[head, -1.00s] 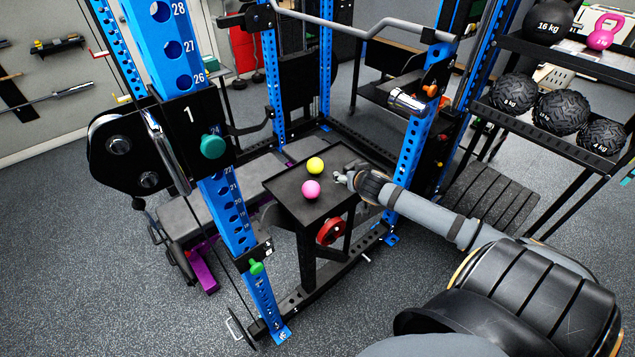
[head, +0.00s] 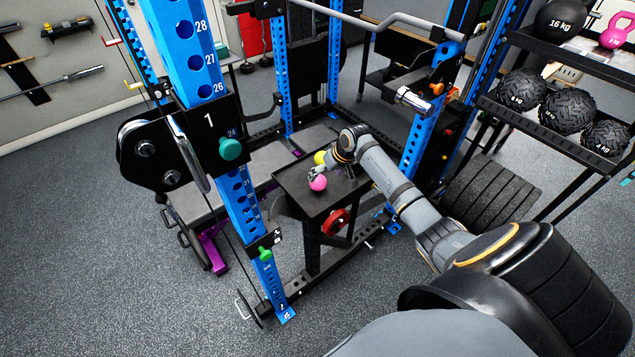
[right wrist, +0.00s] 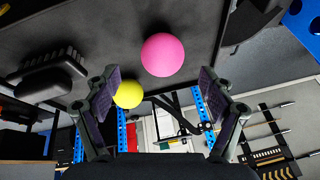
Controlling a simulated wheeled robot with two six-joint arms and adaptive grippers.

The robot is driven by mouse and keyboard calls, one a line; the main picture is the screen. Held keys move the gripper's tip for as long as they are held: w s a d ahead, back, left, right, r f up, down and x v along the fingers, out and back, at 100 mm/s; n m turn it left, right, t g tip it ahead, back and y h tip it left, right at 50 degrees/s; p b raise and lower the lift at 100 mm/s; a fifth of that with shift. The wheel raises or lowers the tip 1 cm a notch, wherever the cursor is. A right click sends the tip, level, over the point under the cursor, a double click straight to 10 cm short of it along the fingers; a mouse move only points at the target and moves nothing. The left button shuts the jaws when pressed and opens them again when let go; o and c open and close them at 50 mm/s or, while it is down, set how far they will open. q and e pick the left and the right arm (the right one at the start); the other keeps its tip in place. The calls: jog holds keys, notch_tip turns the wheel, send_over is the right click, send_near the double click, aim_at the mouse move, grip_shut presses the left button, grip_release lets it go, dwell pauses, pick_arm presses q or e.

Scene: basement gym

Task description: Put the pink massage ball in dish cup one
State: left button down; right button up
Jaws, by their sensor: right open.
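The pink massage ball (head: 318,183) sits on a small black tray table (head: 312,210) inside the rack. A yellow ball (head: 320,157) lies close behind it, partly hidden by my right gripper. My right gripper (head: 316,173) is open and sits just above and beside the pink ball. In the right wrist view the pink ball (right wrist: 163,55) shows beyond the open fingertips, between their lines and not held. The yellow ball (right wrist: 128,94) is near the left finger there. I cannot make out dish cup one. My left gripper is not in view.
Blue rack uprights (head: 240,200) stand left and right of the tray table, and a metal bar (head: 385,22) crosses above. A grey bench (head: 210,200) is to the left. A rack with black medicine balls (head: 567,110) stands at the right. A black brush-like object (right wrist: 45,75) lies on the tray.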

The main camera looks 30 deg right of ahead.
aim_at(320, 178)
jog(key=shift+w+a+f, duration=0.15)
jog(key=shift+w+f, duration=0.05)
jog(key=shift+f, duration=0.05)
jog(key=p+x, duration=0.1)
jog(key=x, duration=0.3)
jog(key=shift+w+f, duration=0.2)
jog(key=shift+s+r, duration=0.1)
jog(key=c, duration=1.4)
